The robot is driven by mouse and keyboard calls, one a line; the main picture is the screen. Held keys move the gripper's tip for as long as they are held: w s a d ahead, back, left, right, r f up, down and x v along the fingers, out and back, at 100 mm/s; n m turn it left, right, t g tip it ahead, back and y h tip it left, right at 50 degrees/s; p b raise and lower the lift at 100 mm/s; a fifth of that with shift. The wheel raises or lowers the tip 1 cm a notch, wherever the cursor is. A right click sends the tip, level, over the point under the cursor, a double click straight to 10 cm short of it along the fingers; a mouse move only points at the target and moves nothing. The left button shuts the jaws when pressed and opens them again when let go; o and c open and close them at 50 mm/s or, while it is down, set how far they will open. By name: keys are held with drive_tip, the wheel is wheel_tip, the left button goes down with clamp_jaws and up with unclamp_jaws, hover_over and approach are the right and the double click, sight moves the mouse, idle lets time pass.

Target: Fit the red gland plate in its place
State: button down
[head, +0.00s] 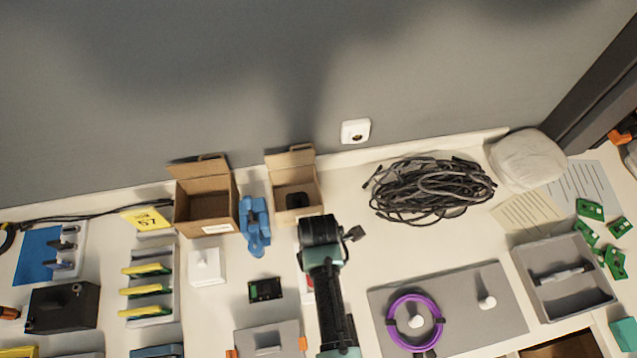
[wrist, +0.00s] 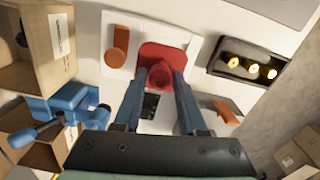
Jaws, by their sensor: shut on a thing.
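The red gland plate (wrist: 158,57) shows in the wrist view, with a raised red grip on it. My gripper (wrist: 161,84) is shut on that grip, one blue-grey finger on each side. The plate overlaps a pale panel (wrist: 110,68) in this view; I cannot tell whether it touches it. An orange-red piece (wrist: 117,45) stands beside it on the panel. In the head view my arm and dark wrist hide most of the plate; a red and white edge (head: 306,285) shows left of the arm. The fingertips are hidden there.
Two open cartons (head: 181,214) (head: 318,205) and a blue tool (head: 255,228) stand behind. A dark circuit card (head: 265,289) and a white block (head: 206,266) lie left. A grey panel (head: 490,325) with a purple ring (head: 391,330) and a cable heap (head: 430,188) are right.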

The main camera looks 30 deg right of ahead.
drive_tip(key=shift+f+b, duration=1.25)
drive_tip(key=shift+f, duration=0.55)
drive_tip(key=shift+f, duration=0.1)
drive_tip(key=shift+c, duration=1.9)
unclamp_jaws()
wheel_tip(320, 180, up, 13)
drive_tip(key=shift+r, duration=0.1)
drive_tip(key=shift+w, duration=0.1)
